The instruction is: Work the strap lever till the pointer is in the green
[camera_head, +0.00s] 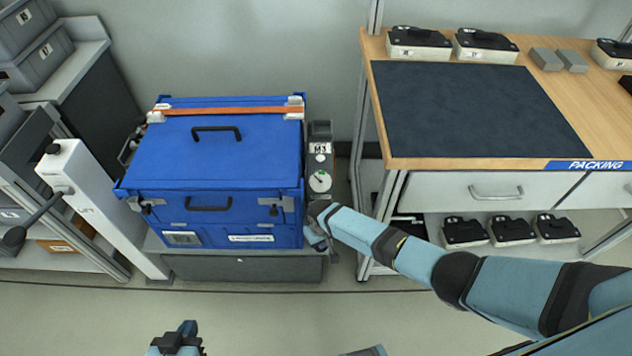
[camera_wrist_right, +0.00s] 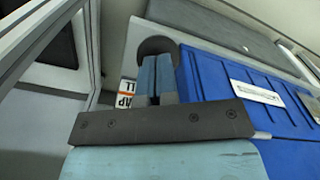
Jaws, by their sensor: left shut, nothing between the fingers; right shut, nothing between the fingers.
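A white dial (camera_head: 320,181) sits on a dark post marked M3 (camera_head: 320,135), right of the blue case (camera_head: 215,145). The dial has a pointer, but its position against any green is too small to read. My right gripper (camera_head: 318,243) is low in front of this post, its fingertips unclear in the head view. In the wrist view its shut fingers (camera_wrist_right: 155,78) point at a dark round knob (camera_wrist_right: 157,46); contact cannot be told. A partly hidden label ending in "AP" (camera_wrist_right: 126,92) shows beside the fingers. My left gripper (camera_head: 180,335) is shut and empty at the bottom edge.
An orange strap (camera_head: 225,111) crosses the case lid. A white post (camera_head: 90,195) with a black-knobbed lever (camera_head: 38,220) stands at left. The packing bench (camera_head: 590,130) is close on the right. Floor in front is clear.

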